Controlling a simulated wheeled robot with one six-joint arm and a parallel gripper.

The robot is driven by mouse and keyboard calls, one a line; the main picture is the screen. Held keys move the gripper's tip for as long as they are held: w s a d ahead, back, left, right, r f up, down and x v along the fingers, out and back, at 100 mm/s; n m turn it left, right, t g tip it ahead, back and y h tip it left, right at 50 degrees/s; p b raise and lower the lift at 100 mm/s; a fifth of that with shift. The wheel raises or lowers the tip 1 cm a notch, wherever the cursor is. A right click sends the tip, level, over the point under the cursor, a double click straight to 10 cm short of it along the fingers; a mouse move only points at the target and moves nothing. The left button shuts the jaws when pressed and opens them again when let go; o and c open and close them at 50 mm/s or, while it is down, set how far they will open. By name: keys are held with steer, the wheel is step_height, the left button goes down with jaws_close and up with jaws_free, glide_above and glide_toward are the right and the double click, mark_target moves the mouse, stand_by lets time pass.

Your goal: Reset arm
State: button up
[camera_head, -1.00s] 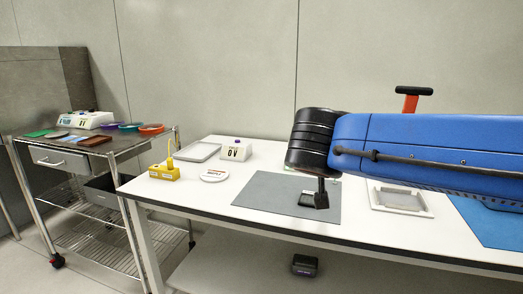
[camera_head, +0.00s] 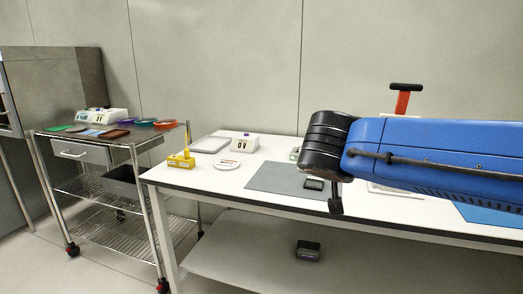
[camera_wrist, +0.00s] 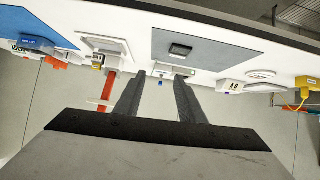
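My blue arm reaches in from the right in the head view. My gripper (camera_head: 336,206) hangs at its end, in front of the table's front edge there. In the wrist view, which is upside down, its two dark fingers (camera_wrist: 161,75) are apart with nothing between them, so it is open and empty. A small dark flat square part (camera_head: 314,184) lies on the grey mat (camera_head: 270,180), just left of my gripper. The part (camera_wrist: 180,50) and mat (camera_wrist: 225,50) also show in the wrist view, away from the fingers.
A blue mat (camera_head: 497,217) lies at the right. A wire cart (camera_head: 95,140) stands left. Open floor lies in front.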

steer(key=s+d+f+n+g+y, duration=0.1)
steer(key=s+d+f+g, duration=0.1)
steer(key=s+d+f, duration=0.2)
steer(key=s+d+f+n+g+y, duration=0.1)
steer(key=s+d+f+g, duration=0.1)
steer(key=s+f, duration=0.7)
steer(key=s+d+f+n+g+y, duration=0.1)
steer(key=s+d+f+g+y, duration=0.1)
steer(key=s+d+f, duration=0.3)
step_height(320, 180, down, 3)
steer(key=shift+s+d+r, duration=0.15)
steer(key=shift+s+d, duration=0.2)
steer(key=shift+s, duration=0.85)
